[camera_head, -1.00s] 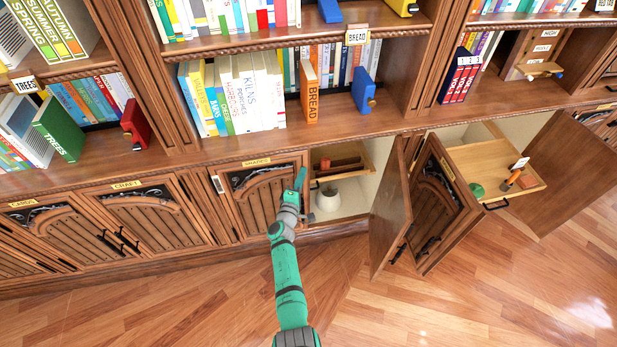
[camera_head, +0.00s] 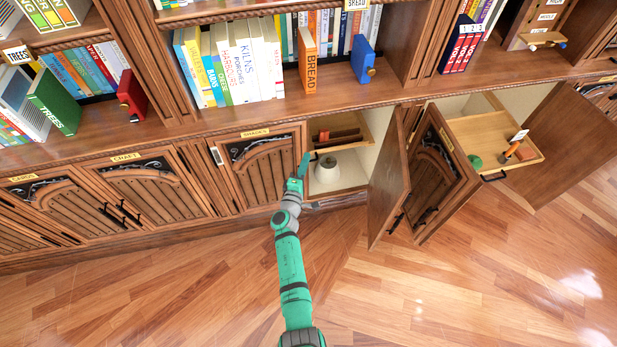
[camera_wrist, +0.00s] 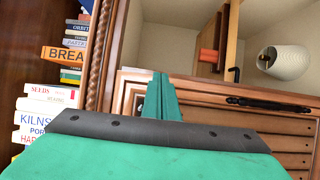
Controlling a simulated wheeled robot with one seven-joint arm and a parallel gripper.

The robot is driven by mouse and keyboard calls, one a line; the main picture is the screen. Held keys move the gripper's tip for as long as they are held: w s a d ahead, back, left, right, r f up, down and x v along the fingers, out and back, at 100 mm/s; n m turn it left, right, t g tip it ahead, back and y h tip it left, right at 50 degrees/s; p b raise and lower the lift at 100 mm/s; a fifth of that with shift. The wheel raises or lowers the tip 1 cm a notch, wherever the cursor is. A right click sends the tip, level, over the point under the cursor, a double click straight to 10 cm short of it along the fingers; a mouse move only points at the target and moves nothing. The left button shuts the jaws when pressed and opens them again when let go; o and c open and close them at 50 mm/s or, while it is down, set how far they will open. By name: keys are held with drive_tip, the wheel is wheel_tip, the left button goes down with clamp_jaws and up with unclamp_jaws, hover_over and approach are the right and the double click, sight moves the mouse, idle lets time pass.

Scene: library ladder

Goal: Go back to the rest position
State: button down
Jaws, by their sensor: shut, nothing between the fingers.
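My gripper (camera_head: 304,163) is shut and empty at the end of my green arm. In the wrist view the shut fingers (camera_wrist: 160,98) point toward the cabinet. A white rounded pot or shade (camera_head: 327,170) stands inside the cabinet; it also shows in the wrist view (camera_wrist: 284,62). My gripper does not visibly touch anything.
An open cabinet door (camera_head: 388,180) juts out to the right of my arm. Farther right, a pulled-out wooden drawer (camera_head: 490,135) holds a green round thing (camera_head: 475,161) and an orange-handled tool (camera_head: 511,151). Bookshelves rise above. The floor (camera_head: 180,300) left of my arm is clear.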

drive_tip(key=s+f+m+g+y, duration=0.2)
drive_tip(key=s+f+m, duration=0.1)
drive_tip(key=s, duration=1.4)
drive_tip(key=s+f+m+g+y, duration=0.2)
drive_tip(key=s+f+m, duration=0.1)
drive_tip(key=s, duration=1.5)
drive_tip(key=s+r+m+t, duration=0.1)
drive_tip(key=s+r+m, duration=0.3)
drive_tip(key=s+r, duration=0.5)
drive_tip(key=s+r+m+t, duration=0.1)
drive_tip(key=s+r+m, duration=0.4)
drive_tip(key=s+r, duration=0.4)
wheel_tip(320, 180, up, 5)
drive_tip(key=shift+s+d+f+y, duration=0.1)
drive_tip(key=shift+s+d+y, duration=0.1)
drive_tip(key=shift+d+y, duration=0.1)
drive_tip(key=shift+s, duration=0.1)
